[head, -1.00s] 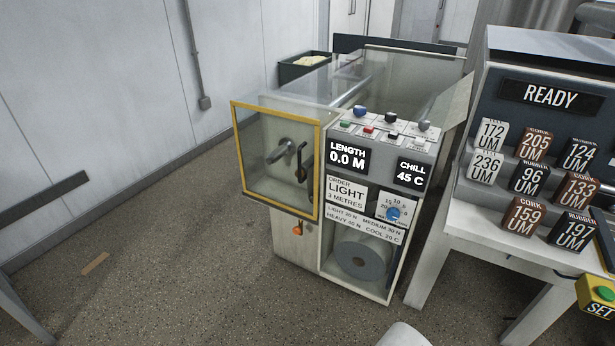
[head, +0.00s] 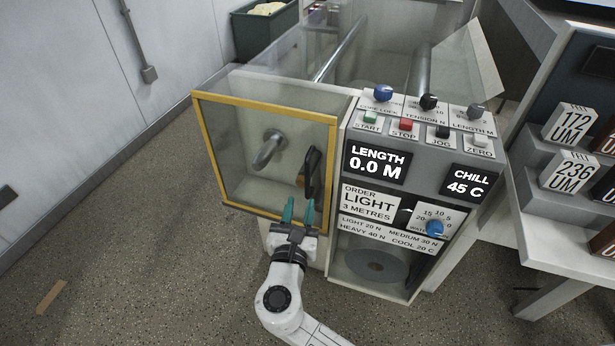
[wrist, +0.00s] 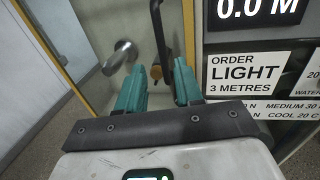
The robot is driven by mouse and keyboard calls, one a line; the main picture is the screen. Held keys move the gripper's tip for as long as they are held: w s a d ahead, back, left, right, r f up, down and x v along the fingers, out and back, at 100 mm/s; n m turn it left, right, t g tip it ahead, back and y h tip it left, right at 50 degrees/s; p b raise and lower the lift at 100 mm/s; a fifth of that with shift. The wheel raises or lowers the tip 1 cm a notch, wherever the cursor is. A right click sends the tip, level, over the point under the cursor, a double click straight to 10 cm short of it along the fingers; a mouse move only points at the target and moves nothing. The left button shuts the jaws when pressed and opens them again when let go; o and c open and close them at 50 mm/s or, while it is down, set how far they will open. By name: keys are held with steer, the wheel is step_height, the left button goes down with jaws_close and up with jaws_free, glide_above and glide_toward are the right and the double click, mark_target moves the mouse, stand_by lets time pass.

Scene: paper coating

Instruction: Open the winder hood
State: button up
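The winder hood (head: 262,205) is a clear box with a yellow-edged front panel on the left part of the machine. It appears shut. A black upright handle (head: 311,172) is at the panel's right side; it also shows in the wrist view (wrist: 161,38). My gripper (head: 298,209), with teal fingers, is in front of the panel's lower edge, below the handle. In the wrist view my gripper (wrist: 160,82) is open and empty, with the handle ahead of the gap between its fingers. I cannot tell whether it touches the panel.
The control face (head: 405,150) with buttons and displays stands right of the hood, reading LENGTH 0.0 M. A table with labelled blocks (head: 568,125) is at the right. A dark bin (head: 263,35) stands behind. The floor (head: 150,250) at the left is mostly clear.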

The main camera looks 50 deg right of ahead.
mark_target(307, 179)
steer(key=x, duration=1)
jaws_close()
stand_by(0.4)
